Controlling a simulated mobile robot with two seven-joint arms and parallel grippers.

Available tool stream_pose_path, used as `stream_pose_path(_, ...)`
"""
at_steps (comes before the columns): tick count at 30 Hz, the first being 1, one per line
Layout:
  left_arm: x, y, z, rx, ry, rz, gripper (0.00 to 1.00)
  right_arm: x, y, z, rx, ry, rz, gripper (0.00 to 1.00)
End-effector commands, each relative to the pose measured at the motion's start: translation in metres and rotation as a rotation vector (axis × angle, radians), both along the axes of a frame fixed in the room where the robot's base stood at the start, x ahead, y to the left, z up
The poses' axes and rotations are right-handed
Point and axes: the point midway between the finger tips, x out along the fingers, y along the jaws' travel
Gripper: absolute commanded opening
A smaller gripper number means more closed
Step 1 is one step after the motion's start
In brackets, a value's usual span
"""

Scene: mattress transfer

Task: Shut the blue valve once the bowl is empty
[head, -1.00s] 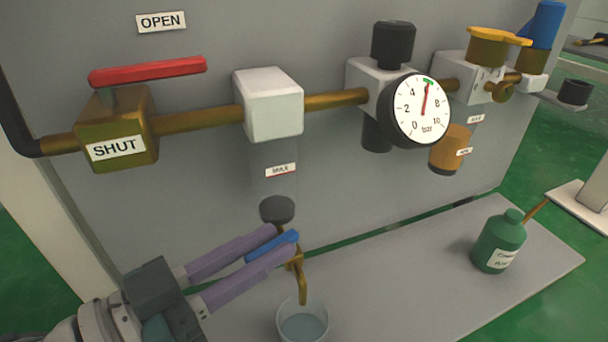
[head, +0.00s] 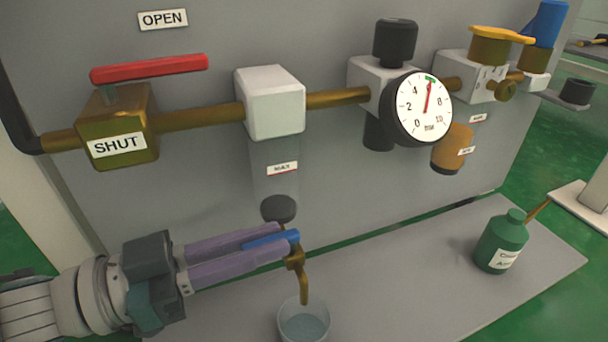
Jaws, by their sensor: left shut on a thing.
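The clear bowl (head: 270,153) hangs under a white block on the brass pipe and carries a MAX label. I see no clear liquid line in it; its bottom is a dark cap (head: 278,208). Below it is a brass drain cock (head: 300,277) with a blue valve handle (head: 270,240) pointing left, nearly level. My left gripper (head: 288,246) reaches in from the lower left, its purple fingers shut on the blue handle. A clear cup (head: 303,322) stands under the spout with some liquid in it. My right gripper is not in view.
A red lever (head: 150,68) sits on the brass valve marked SHUT, left of the bowl. A pressure gauge (head: 423,106) and orange bowl (head: 451,148) are to the right. A green bottle (head: 500,243) stands on the grey shelf (head: 420,275), whose middle is clear.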

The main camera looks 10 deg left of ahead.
Motion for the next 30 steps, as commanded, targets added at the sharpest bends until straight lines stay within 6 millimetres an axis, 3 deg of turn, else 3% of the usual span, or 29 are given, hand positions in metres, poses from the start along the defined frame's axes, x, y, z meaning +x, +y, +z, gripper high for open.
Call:
stream_pose_path(14,0.002,0.0024,-0.0005,0.004,0.004,-0.069,0.0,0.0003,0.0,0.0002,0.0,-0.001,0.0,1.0)
stream_pose_path(15,0.002,0.0024,-0.0005,0.004,0.004,-0.069,0.21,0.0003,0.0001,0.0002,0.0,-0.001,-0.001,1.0)
stream_pose_path(22,0.0021,0.0023,-0.0002,0.002,0.003,-0.068,0.47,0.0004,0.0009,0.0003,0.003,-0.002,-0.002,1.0)
stream_pose_path(30,0.0027,0.003,-0.0002,0.003,0.003,-0.065,0.47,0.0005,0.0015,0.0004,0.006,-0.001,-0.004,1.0)
